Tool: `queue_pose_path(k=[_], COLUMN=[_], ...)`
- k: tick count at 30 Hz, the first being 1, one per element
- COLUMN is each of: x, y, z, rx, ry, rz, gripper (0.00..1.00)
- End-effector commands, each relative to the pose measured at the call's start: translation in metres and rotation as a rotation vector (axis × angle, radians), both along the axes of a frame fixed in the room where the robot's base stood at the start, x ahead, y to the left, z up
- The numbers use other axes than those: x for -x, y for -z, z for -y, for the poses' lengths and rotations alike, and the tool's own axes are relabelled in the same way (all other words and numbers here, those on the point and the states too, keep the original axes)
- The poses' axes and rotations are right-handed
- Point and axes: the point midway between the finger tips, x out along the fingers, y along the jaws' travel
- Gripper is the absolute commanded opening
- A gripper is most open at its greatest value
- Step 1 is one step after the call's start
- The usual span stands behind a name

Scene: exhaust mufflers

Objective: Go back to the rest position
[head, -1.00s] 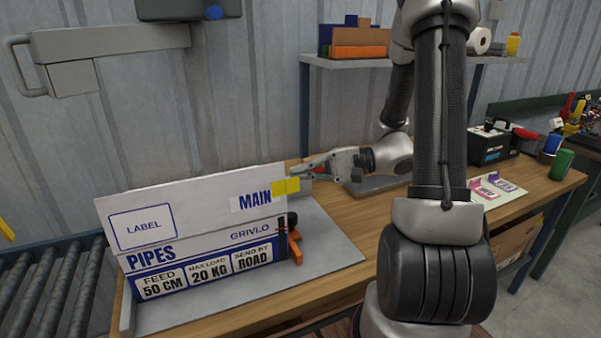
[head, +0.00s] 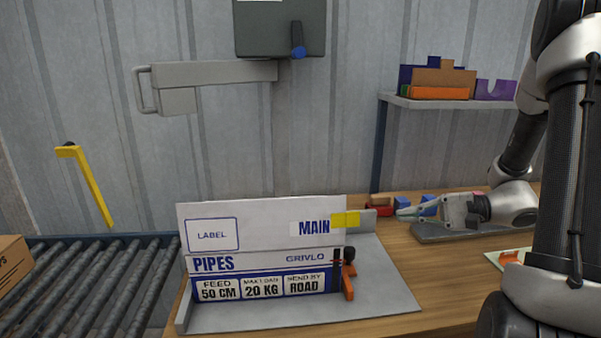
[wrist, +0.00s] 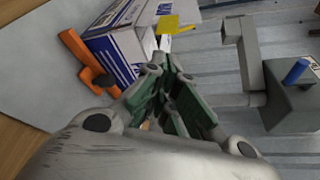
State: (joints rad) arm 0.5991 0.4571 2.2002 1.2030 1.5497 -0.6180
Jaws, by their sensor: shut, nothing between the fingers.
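My gripper (head: 417,212) is at the right of the head view, above the wooden bench and to the right of the white and blue carton. Its fingers are shut and empty, and they point left toward the carton. In the wrist view the green finger pads (wrist: 168,100) sit close together with nothing between them. The carton (head: 262,238) stands on a grey plate, marked PIPES and MAIN, with a yellow tab (head: 346,219) on its upper right edge. My gripper is apart from it.
An orange and black clamp (head: 347,278) stands at the carton's right end. A roller conveyor (head: 100,285) runs at the left, with a brown box (head: 12,262) on it. A grey lever unit (head: 210,80) hangs above. A shelf (head: 420,102) with coloured blocks is at the right.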

Motion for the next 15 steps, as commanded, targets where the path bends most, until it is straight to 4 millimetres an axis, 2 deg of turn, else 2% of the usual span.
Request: queue_pose_path(k=[3, 6, 9, 15], x=[0.031, 0.070, 0.101, 0.140], y=[0.030, 0.045, 0.047, 0.033], z=[0.006, 0.017, 0.028, 0.057], rx=[0.087, 0.240, 0.418, 0.793], ry=[-0.053, -0.121, -0.190, -0.290], rz=[-0.171, -0.295, -0.349, -0.324], gripper=[0.00, 0.00, 0.00, 0.00])
